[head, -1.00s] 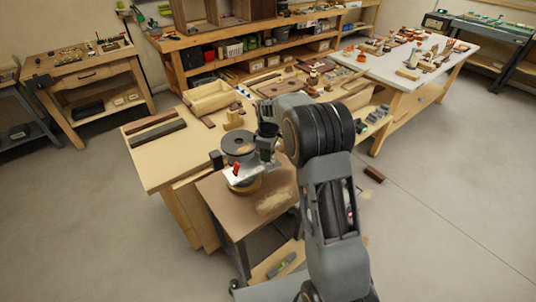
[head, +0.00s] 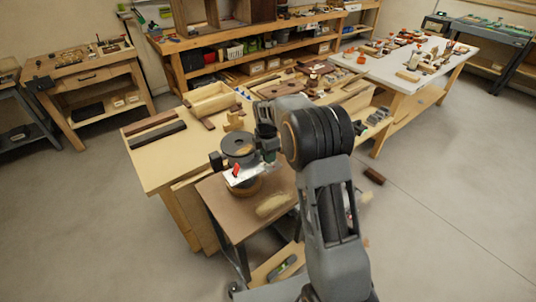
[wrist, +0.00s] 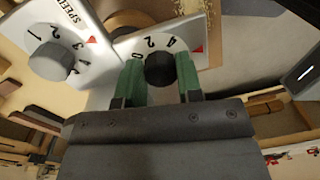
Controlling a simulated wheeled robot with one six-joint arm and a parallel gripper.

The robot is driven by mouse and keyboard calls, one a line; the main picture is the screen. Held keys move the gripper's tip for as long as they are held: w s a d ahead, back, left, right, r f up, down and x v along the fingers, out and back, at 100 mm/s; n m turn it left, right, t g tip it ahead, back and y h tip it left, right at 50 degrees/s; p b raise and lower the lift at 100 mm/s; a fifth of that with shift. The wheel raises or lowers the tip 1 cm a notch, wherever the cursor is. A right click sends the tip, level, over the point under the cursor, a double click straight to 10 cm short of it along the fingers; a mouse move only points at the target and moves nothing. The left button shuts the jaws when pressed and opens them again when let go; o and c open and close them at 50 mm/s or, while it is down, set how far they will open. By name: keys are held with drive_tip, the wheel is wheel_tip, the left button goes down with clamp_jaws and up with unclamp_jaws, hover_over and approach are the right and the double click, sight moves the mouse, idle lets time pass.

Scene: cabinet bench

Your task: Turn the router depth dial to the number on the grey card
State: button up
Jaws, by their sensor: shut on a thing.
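In the wrist view, the green fingers of my gripper (wrist: 160,82) are shut on a black round knob (wrist: 160,68). The knob sits on a white dial face (wrist: 183,36) with 0, 2 and 4 readable, and a red triangle lies to its right. I cannot tell which number is set, and part of the face is hidden by the fingers. In the head view, the router (head: 239,146) stands on a small brown-topped stand, with my gripper (head: 266,150) at its right side. I cannot make out the grey card in either view.
A second dial (wrist: 49,60), lettered SPEED, with a grey knob and red triangle, is left of my gripper. A wooden bench (head: 160,165) with a wooden tray (head: 211,100) stands behind the router. The floor at right is mostly clear.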

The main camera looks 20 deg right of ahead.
drive_tip(key=shift+r+n, duration=0.1)
drive_tip(key=shift+n, duration=0.4)
drive_tip(key=o, duration=0.6)
drive_tip(key=shift+o, duration=0.2)
wheel_tip(320, 180, up, 14)
drive_tip(key=shift+w+a+b, duration=0.15)
drive_tip(key=shift+w+b, duration=0.15)
